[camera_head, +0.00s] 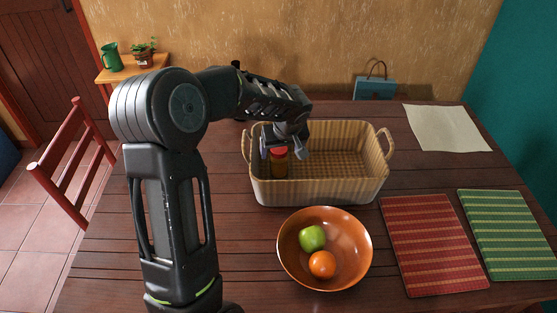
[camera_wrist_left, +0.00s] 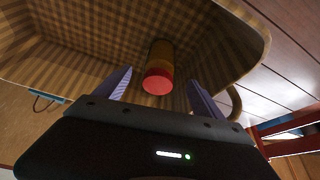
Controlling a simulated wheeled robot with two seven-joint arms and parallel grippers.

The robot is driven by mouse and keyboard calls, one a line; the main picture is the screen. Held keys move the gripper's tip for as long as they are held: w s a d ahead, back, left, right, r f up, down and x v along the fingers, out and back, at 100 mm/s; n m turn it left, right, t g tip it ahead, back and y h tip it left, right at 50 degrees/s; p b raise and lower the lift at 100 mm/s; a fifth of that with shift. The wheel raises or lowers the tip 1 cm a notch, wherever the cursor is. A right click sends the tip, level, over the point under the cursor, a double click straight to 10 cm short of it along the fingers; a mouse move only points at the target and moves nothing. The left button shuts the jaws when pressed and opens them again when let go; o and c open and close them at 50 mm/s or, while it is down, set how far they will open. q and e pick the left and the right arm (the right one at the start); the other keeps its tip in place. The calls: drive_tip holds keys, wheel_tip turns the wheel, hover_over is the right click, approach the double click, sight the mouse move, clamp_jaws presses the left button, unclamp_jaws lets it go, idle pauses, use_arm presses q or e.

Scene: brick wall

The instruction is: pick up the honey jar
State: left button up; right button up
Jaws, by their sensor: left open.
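The honey jar (camera_head: 280,164), amber with a red lid, stands inside the wicker basket (camera_head: 318,192) near its left end. It also shows in the left wrist view (camera_wrist_left: 159,65), its red lid facing the camera, between and beyond the fingers. My left gripper (camera_head: 283,146) is over the left part of the basket, right at the jar's lid in the head view and partly hiding it. Its two fingers (camera_wrist_left: 155,92) are apart, with one on each side of the jar's line. I cannot tell whether either finger touches the jar. My right gripper is not in view.
A brown bowl (camera_head: 354,268) with a green apple (camera_head: 312,238) and an orange (camera_head: 322,264) stands in front of the basket. Red (camera_head: 433,245) and green (camera_head: 507,232) placemats lie at the right. A paper sheet (camera_head: 446,134) and a blue bag (camera_head: 374,88) are behind.

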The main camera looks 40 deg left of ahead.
sight(279, 158)
use_arm(q)
drive_tip(key=shift+x, duration=1)
drive_tip(key=shift+w+a+f+p, duration=0.1)
drive_tip(key=shift+f+p, duration=0.15)
drive_tip(key=shift+p, duration=0.05)
drive_tip(key=p+x, duration=0.1)
drive_tip(key=x, duration=0.2)
drive_tip(key=shift+a+f, duration=0.1)
drive_tip(key=shift+f, duration=0.15)
drive_tip(key=shift+w+a+f, duration=0.15)
drive_tip(key=shift+w+f, duration=0.05)
drive_tip(key=shift+f, duration=0.3)
drive_tip(key=shift+c, duration=0.2)
clamp_jaws()
